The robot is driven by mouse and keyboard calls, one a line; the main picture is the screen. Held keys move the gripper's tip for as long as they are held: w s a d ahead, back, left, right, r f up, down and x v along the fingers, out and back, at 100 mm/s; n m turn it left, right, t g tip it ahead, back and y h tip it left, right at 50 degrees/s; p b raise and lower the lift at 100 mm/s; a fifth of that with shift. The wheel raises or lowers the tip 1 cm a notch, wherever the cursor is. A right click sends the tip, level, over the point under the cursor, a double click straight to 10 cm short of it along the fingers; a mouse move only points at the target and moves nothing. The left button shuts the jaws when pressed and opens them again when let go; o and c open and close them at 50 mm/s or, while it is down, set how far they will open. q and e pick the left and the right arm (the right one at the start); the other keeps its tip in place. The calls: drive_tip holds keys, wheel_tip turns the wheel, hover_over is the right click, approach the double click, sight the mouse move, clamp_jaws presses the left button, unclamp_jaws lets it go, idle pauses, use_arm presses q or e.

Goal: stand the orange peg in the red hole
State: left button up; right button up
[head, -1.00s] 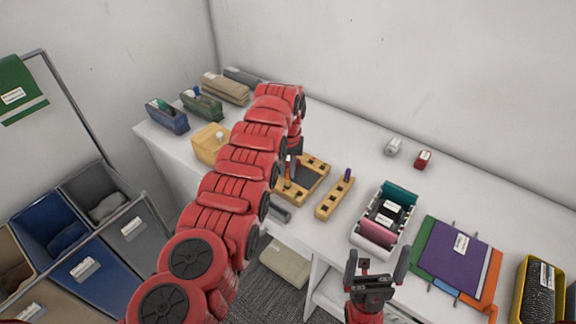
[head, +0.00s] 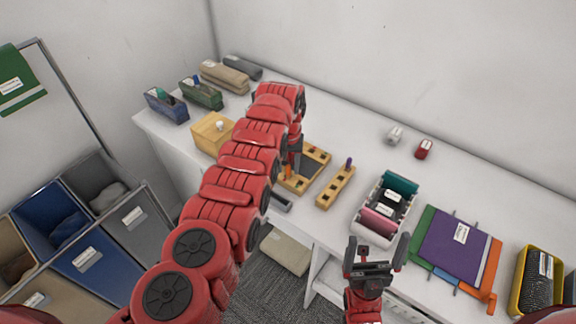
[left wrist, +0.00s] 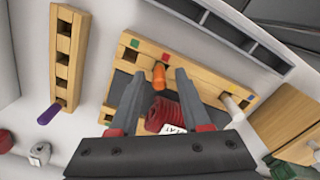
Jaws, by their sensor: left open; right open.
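The orange peg (left wrist: 160,76) shows in the left wrist view at the edge of a wooden frame board, beside a small red mark (left wrist: 166,57). It looks roughly upright; whether it sits in the red-marked hole I cannot tell. In the head view the peg (head: 289,172) is partly hidden by my left gripper (head: 294,158). My left gripper's two fingers are apart, one on each side of the peg in the wrist view; contact is not visible. The wooden board (head: 319,157) has a dark middle. My right gripper (head: 376,252) is open and empty over the front edge.
A wooden strip (head: 328,197) with square holes and a purple peg (head: 349,162) stands right of the board. A white peg (left wrist: 232,101) stands in the board. A tray of rolls (head: 366,223) and folders (head: 455,243) lie further right. A wooden box (head: 208,136) is left.

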sight(288, 165)
use_arm(q)
drive_tip(key=shift+w+r, duration=0.1)
drive_tip(key=shift+r, duration=0.3)
wheel_tip(288, 165, up, 2)
drive_tip(key=shift+d+r+p, duration=0.1)
drive_tip(key=shift+p, duration=0.45)
wheel_tip(288, 165, up, 9)
drive_tip(key=b, duration=0.3)
drive_tip(key=shift+r, duration=0.15)
